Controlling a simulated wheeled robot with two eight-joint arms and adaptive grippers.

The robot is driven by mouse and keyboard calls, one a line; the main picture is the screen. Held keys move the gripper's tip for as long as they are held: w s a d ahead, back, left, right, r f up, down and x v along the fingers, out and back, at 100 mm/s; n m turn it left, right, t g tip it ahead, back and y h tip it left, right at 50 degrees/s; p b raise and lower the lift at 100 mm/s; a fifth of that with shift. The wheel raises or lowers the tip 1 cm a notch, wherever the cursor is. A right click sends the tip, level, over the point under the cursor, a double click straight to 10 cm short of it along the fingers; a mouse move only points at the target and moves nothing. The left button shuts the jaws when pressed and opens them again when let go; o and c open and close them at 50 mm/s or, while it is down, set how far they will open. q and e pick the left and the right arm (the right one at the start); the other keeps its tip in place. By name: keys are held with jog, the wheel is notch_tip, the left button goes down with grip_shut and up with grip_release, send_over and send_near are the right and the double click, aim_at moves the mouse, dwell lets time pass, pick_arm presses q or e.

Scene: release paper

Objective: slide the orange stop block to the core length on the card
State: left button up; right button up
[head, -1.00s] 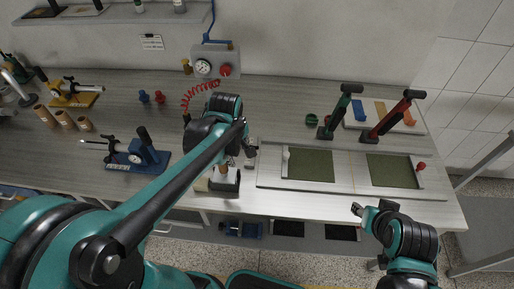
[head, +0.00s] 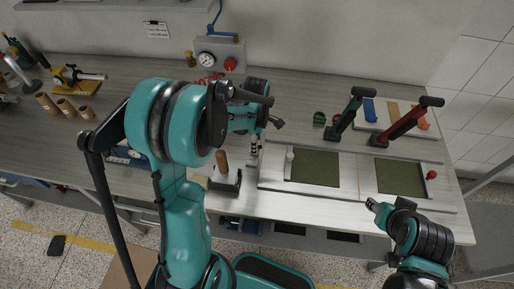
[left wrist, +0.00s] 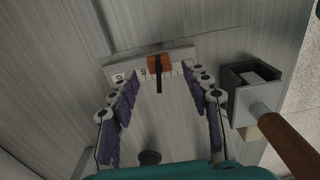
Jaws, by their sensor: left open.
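The orange stop block (left wrist: 158,65) sits about midway along a pale scale strip (left wrist: 182,56) with marks and digits, too small to read surely. A dark upright bar shows at the block's near side. My left gripper (left wrist: 164,84) is open, its fingers to either side of the block and apart from it. In the head view the block is not visible behind my left arm. A small white card (head: 157,30) with unreadable writing is on the wall. My right gripper (head: 384,205) is in front of the bench's right part; its jaw state is unclear.
A dark holder (left wrist: 250,90) with a wooden-handled tool (left wrist: 285,140) stands right of the strip. The framed board with green panels (head: 315,168) lies right of my left gripper. Green (head: 345,115) and red (head: 405,122) handled tools stand behind it.

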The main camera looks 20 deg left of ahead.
pick_arm(q)
jog(key=f, duration=0.3)
jog(key=shift+w+b, duration=0.2)
jog(key=shift+b, duration=0.1)
jog(key=shift+s+f, duration=0.1)
jog(key=shift+f, duration=0.4)
grip_shut()
jog(key=shift+w+a, duration=0.2)
jog(key=shift+w, duration=0.5)
jog(key=shift+w+a, duration=0.15)
jog(key=shift+w, duration=0.55)
grip_release()
